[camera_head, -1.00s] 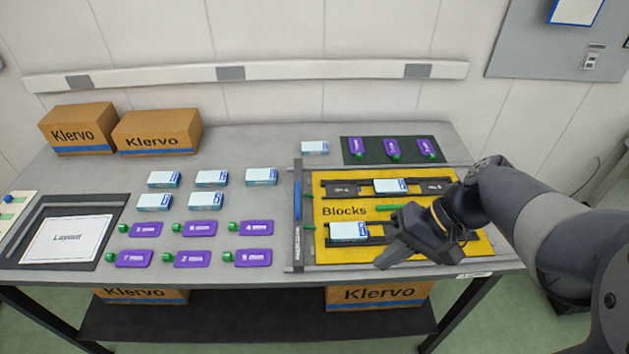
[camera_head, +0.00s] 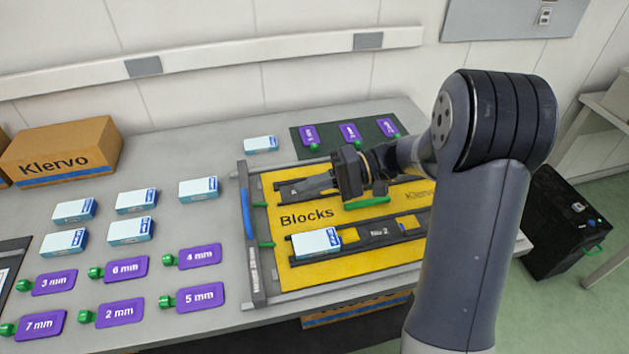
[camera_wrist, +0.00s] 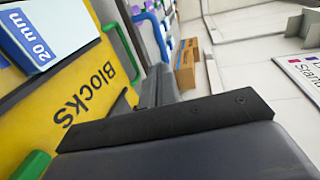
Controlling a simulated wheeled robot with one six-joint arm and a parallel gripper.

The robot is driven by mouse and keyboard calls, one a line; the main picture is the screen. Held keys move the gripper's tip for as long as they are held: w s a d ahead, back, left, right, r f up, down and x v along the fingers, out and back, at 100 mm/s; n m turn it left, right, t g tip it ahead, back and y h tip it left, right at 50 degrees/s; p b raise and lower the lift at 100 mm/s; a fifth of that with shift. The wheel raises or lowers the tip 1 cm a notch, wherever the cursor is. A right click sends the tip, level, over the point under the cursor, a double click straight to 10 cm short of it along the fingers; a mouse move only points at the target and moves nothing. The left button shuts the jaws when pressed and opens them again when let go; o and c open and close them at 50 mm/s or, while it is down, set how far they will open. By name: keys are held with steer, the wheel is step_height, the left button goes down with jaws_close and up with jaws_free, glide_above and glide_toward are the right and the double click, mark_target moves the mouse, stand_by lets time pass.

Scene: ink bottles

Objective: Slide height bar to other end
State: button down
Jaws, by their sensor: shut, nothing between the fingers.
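The height bar (camera_head: 254,266) is a dark grey bar with a blue grip (camera_head: 247,213). It lies across the left end of the yellow "Blocks" board (camera_head: 366,259), running from back to front. My gripper (camera_head: 300,191) is over the back part of the board, right of the bar and apart from it. Its fingers point left towards the blue grip and are shut with nothing between them. The wrist view shows the gripper (camera_wrist: 155,85) near the "Blocks" lettering and, beyond it, the blue grip (camera_wrist: 160,38). My arm hides the board's right end.
A white-blue block (camera_head: 316,242) sits in the board's front rack (camera_head: 375,232). A green handle (camera_head: 367,202) stands behind it, close under my wrist. Purple tags and more blocks lie left of the board. A dark mat (camera_head: 305,147) with purple tags lies behind.

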mark_target(245, 205)
steer(key=p+x, duration=0.1)
steer(key=x, duration=0.8)
steer(key=shift+s+a+f, duration=0.1)
steer(key=shift+a, duration=0.25)
steer(key=b+x, duration=0.1)
steer(key=x, duration=0.1)
steer(key=shift+s+a+b, duration=0.1)
steer(key=shift+a+b, duration=0.3)
steer(key=shift+r, duration=0.25)
